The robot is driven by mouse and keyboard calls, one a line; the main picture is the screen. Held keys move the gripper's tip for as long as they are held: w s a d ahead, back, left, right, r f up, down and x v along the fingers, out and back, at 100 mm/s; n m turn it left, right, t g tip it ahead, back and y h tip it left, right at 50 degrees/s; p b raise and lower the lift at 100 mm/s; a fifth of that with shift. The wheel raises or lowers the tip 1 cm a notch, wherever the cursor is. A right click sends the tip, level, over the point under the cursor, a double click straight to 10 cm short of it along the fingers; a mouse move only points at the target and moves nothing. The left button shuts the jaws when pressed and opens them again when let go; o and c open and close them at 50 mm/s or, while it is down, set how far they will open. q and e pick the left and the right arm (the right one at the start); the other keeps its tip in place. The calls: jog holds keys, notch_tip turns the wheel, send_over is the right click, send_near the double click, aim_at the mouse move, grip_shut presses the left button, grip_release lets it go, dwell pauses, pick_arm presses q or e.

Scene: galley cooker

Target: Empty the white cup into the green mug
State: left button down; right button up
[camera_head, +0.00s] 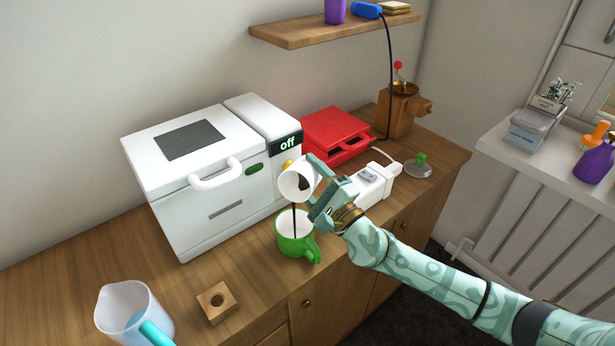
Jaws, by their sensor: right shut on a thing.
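The white cup (290,184) is tilted in the air above the green mug. My right gripper (318,190) is shut on it, coming from the right. A thin dark stream runs from the cup down into the green mug (296,246), and dark liquid shows at the cup's mouth. The green mug stands upright on the wooden counter, its handle toward the lower right. The level inside the mug cannot be told. My left gripper is not in view.
A white cooker (200,180) marked "off" stands behind and left of the mug. A white power strip (375,184), red appliance (336,134) and wooden grinder (398,112) are behind. A clear jug (122,312) and wooden block (216,303) stand at the front left.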

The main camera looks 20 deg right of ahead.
jog(key=shift+f, duration=0.1)
jog(key=shift+f+n+b, duration=0.1)
jog(key=shift+n+b, duration=0.3)
jog(key=shift+b, duration=0.25)
jog(key=shift+a+n+b, duration=0.1)
jog(key=shift+n+b, duration=0.2)
jog(key=shift+b, duration=0.05)
jog(key=shift+f+y, duration=0.1)
jog(key=shift+y, duration=0.3)
jog(key=shift+s+n+b, duration=0.1)
jog(key=shift+n+b, duration=0.2)
jog(key=shift+b, duration=0.1)
dwell(0.5)
